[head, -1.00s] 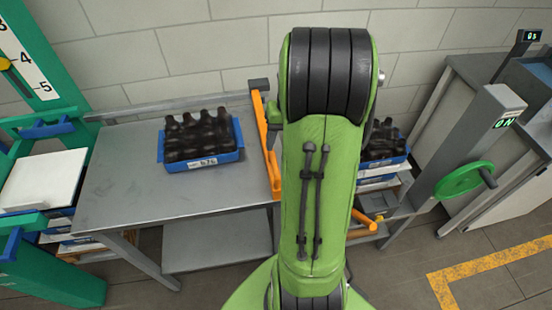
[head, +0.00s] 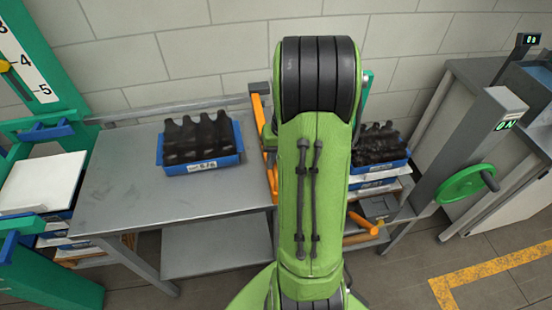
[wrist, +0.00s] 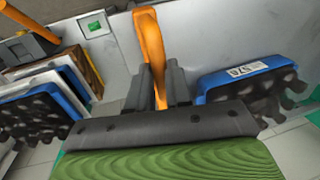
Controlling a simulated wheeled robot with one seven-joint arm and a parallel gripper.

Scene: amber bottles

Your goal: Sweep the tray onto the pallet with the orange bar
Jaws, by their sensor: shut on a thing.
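A blue tray (head: 215,166) of dark bottles stands on the grey table (head: 110,190), left of the orange bar (head: 273,178). In the wrist view this tray (wrist: 222,78) is at the right. My gripper (wrist: 160,88) is shut on the orange bar (wrist: 150,45), which rises between its fingers. My arm hides the gripper in the head view. Another blue tray of bottles (head: 384,166) sits on a stack right of my arm. The stack shows at the left of the wrist view, with a wooden part, likely the pallet (wrist: 90,68). The bar appears between the table tray and the stack.
A green frame with a scale (head: 25,60) and a stack topped by a white sheet (head: 42,182) stand at the left. A grey post with a green handwheel (head: 466,181) stands at the right. A wall is behind. The table's left part is bare.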

